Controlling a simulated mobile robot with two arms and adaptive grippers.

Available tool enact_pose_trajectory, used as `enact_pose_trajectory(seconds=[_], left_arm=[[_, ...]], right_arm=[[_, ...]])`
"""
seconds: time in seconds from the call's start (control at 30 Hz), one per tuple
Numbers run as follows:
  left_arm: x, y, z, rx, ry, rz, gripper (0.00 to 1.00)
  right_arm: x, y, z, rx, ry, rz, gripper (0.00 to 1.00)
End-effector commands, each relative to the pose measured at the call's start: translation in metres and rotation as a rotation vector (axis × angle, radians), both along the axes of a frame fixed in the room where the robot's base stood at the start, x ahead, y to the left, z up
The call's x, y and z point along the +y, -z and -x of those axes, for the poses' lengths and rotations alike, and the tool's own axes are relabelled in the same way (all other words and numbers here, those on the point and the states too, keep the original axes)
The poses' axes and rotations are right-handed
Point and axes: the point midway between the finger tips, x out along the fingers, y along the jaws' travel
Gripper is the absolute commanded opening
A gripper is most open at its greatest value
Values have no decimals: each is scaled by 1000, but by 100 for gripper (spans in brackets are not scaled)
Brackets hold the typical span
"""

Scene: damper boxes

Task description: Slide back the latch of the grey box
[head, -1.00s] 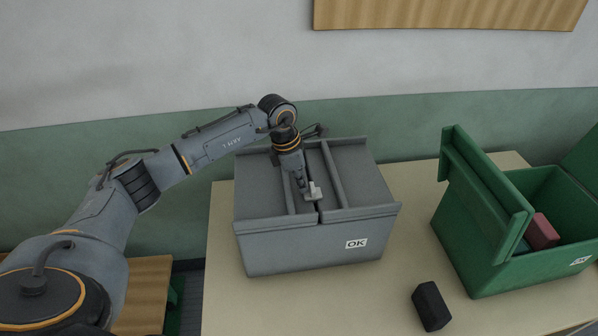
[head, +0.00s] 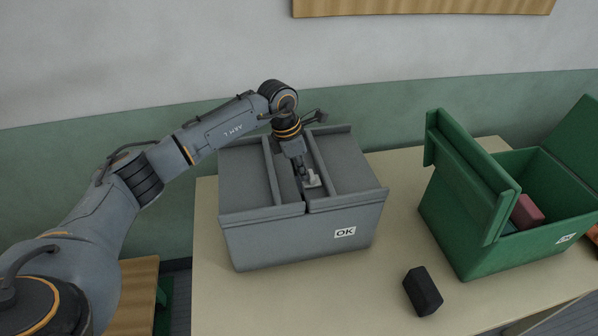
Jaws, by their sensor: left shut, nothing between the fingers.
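The grey box (head: 270,245) stands closed on the table, with an "OK" label on its front. Its lid has two raised rails, and a small light-grey latch piece (head: 314,180) sits between them, behind the front rim. My left gripper (head: 306,182) points down onto the lid between the rails. It is shut with nothing held, and its fingertips are right beside the latch. I cannot tell whether they touch it. The fingers partly hide the latch and the slot. My right gripper is not in view.
An open green box (head: 450,235) stands to the right with a red block (head: 526,212) inside. A black block (head: 422,291) lies on the table (head: 300,305) in front. The table's front middle is clear.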

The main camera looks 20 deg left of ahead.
Motion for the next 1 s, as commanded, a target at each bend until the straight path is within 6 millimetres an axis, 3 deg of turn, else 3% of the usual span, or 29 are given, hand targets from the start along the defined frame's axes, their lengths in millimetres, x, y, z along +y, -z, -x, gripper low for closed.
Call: enact_pose_trajectory(seconds=[0.27,0.6,0.73,1.0], left_arm=[[6,-28,-1,-5,-2,2,0],[21,-89,4,-4,-4,1,0],[24,-98,5,-3,-3,2,0],[24,-97,5,-2,-4,1,0]], right_arm=[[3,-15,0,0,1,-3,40],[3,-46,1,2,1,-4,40],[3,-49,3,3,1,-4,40],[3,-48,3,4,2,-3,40]])
